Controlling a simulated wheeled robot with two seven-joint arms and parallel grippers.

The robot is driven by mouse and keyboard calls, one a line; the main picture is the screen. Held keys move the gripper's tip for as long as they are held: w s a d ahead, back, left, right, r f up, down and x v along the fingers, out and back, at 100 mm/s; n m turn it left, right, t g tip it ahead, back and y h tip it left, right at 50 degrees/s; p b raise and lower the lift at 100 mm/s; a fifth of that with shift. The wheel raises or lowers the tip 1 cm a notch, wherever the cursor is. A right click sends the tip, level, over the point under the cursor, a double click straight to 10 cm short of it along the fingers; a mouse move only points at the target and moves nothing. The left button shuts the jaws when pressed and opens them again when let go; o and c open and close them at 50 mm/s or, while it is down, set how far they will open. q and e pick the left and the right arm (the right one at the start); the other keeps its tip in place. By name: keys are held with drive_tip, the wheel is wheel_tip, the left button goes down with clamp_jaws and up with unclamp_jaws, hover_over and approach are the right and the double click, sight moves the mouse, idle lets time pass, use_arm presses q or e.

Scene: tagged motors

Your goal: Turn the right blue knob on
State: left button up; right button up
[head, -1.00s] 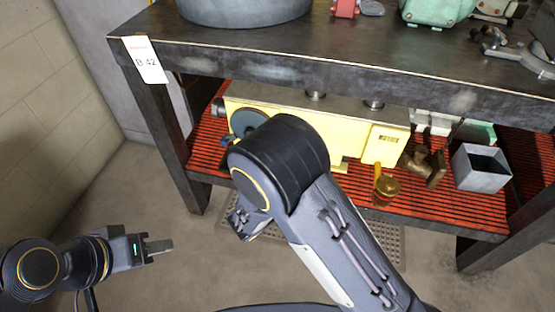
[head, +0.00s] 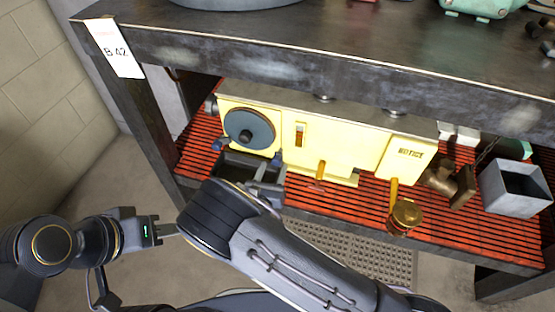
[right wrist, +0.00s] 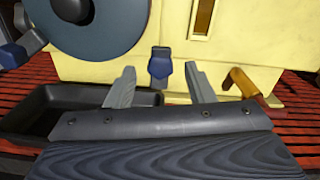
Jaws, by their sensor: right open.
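The right blue knob (right wrist: 160,68) is on the lower front of the yellow machine (right wrist: 270,55); it also shows in the head view (head: 278,158). My right gripper (right wrist: 158,85) is open in front of it, with one finger to each side of the knob in the picture. Neither finger visibly touches it. In the head view this gripper (head: 266,182) is at the machine's lower left front. A second blue knob (right wrist: 20,42) sits further left.
A black tray (right wrist: 30,112) lies below the knobs, left of my right gripper. An orange handle (right wrist: 248,84) sticks out close on the right. The machine stands on a red slatted shelf (head: 340,205) under a dark tabletop (head: 300,40).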

sight(275, 164)
drive_tip(key=shift+b+x, duration=0.4)
drive_tip(key=shift+x, duration=1.7)
drive_tip(key=c, duration=1)
